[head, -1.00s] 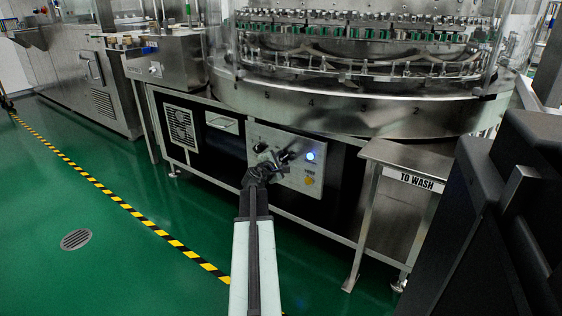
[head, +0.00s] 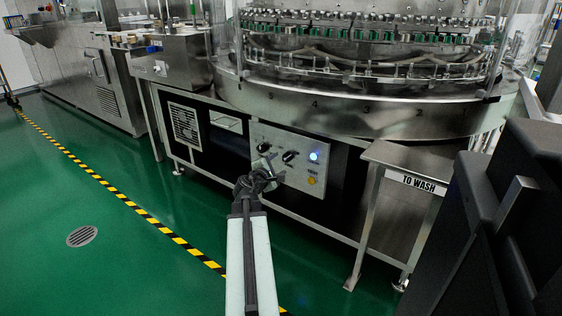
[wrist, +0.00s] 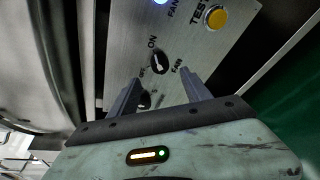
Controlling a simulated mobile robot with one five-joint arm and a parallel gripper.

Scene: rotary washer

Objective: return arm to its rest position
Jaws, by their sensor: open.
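My gripper (head: 270,168) is in front of the washer's control panel (head: 320,172), low and to the left of its middle. In the wrist view my gripper (wrist: 160,86) has its two fingers apart, with nothing held between them. Beyond the fingers is a black knob (wrist: 159,62) marked ON and FAN, apart from the fingers as far as I can tell. A second dark knob (wrist: 144,98) is partly hidden by the left finger. The panel's yellow TEST button (wrist: 215,18) and a lit blue lamp (head: 314,156) also show.
The rotary washer (head: 350,112) stands above the panel. A steel stand marked TO WASH (head: 418,183) is to the right. The green floor (head: 130,225) at the left is open, with a yellow-black stripe (head: 165,229) and a round drain (head: 82,236).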

